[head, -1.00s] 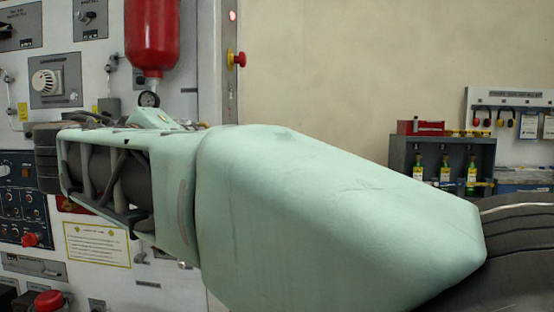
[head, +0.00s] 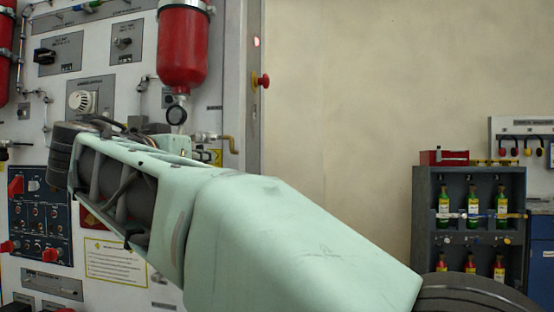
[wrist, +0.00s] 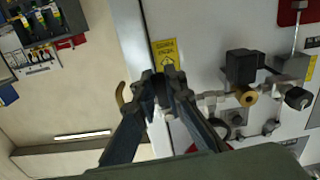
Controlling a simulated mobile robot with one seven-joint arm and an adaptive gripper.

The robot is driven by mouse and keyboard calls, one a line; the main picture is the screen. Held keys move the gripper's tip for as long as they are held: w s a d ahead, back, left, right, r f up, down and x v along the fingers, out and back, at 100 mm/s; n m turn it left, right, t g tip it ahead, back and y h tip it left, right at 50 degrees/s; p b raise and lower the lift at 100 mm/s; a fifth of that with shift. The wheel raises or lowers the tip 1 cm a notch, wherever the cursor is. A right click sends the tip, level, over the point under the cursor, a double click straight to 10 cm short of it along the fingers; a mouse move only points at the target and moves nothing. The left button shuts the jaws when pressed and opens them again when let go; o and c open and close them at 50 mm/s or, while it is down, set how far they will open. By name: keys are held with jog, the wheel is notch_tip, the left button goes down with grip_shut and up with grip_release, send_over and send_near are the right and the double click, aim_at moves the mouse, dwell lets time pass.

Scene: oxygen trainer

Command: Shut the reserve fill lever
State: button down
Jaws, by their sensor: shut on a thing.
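My gripper (wrist: 161,84) is in the wrist view, its two dark fingers closed in on a small dark piece between the tips, which I take to be the reserve fill lever (wrist: 160,92). The fingers cover most of it, so its angle cannot be told. It sits on a pipe line near the panel's edge, just below a yellow label (wrist: 166,53). A curved brass pipe end (wrist: 122,98) shows left of the fingers.
In the wrist view, a black block (wrist: 241,66), a brass fitting (wrist: 245,97) and a black knob (wrist: 298,98) stand right of the fingers. A red cylinder (head: 183,48) hangs above the arm. A grey bottle cabinet (head: 427,215) stands at right; bare wall lies between.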

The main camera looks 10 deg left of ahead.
jog(key=shift+a+r+m, duration=0.1)
jog(key=shift+a+m, duration=0.05)
jog(key=shift+m, duration=0.45)
jog(key=c, duration=2)
grip_release()
jog(key=shift+o, duration=0.2)
jog(key=s+a, duration=0.1)
jog(key=s, duration=1.1)
